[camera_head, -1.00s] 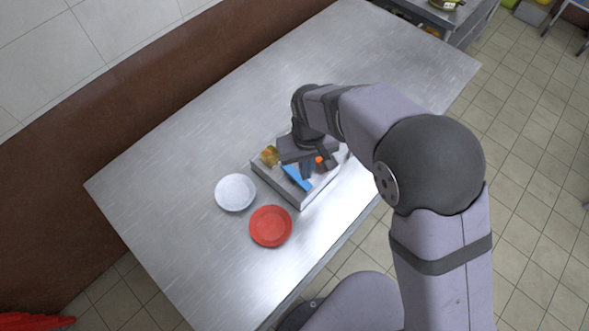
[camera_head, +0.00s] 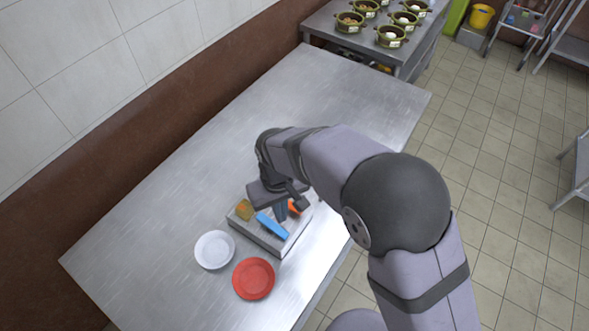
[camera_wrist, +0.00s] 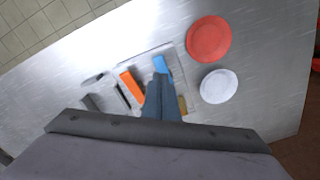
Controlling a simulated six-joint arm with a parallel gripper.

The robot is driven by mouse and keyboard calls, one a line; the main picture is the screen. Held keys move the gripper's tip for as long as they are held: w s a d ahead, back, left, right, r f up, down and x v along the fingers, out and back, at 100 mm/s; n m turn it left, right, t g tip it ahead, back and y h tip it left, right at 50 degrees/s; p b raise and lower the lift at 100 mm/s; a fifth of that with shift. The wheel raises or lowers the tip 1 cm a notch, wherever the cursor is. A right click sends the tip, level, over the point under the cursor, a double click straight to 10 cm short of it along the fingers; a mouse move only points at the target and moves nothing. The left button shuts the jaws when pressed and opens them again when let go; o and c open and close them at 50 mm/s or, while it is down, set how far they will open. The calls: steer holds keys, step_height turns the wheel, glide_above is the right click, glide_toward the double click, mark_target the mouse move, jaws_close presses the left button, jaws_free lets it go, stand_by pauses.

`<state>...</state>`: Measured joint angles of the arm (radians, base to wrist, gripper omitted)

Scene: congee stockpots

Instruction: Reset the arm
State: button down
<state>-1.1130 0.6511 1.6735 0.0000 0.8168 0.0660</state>
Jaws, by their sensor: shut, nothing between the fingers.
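My gripper (camera_head: 282,212) is over the grey tray on the metal table, its fingers pointing down. In the wrist view its fingers (camera_wrist: 161,82) are together with nothing between them. The tray (camera_head: 285,252) holds a blue item (camera_head: 271,226), an orange item (camera_wrist: 131,87) and a yellowish-brown item (camera_head: 244,209). A dark thin item (camera_wrist: 122,95) also shows in the wrist view. My gripper and arm hide part of the tray.
A white plate (camera_head: 214,250) and a red plate (camera_head: 253,279) lie beside the tray. The metal table (camera_head: 170,210) is mostly clear. Several pots (camera_head: 391,36) stand on a counter at the back. A shelf (camera_head: 573,170) stands at the right.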

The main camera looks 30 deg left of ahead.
steer(key=s+d+f+g+h, duration=0.1)
steer(key=s+d+f, duration=0.15)
steer(key=d, duration=0.55)
steer(key=s+d+f+h, duration=0.1)
steer(key=s+d, duration=0.2)
steer(key=d, duration=0.5)
steer(key=w+d+r+m, duration=0.2)
steer(key=d+r+m, duration=0.1)
steer(key=d, duration=0.5)
steer(key=w+d+r+m+y, duration=0.1)
steer(key=w+d+r+m, duration=0.1)
steer(key=d+m, duration=0.3)
steer(key=w+d+r+m+t+y+b, duration=0.1)
steer(key=w+d+r+m, duration=0.2)
steer(key=d, duration=0.8)
steer(key=shift+w+d+r+m, duration=0.25)
steer(key=shift+d+r+m, duration=0.1)
steer(key=shift+m, duration=0.15)
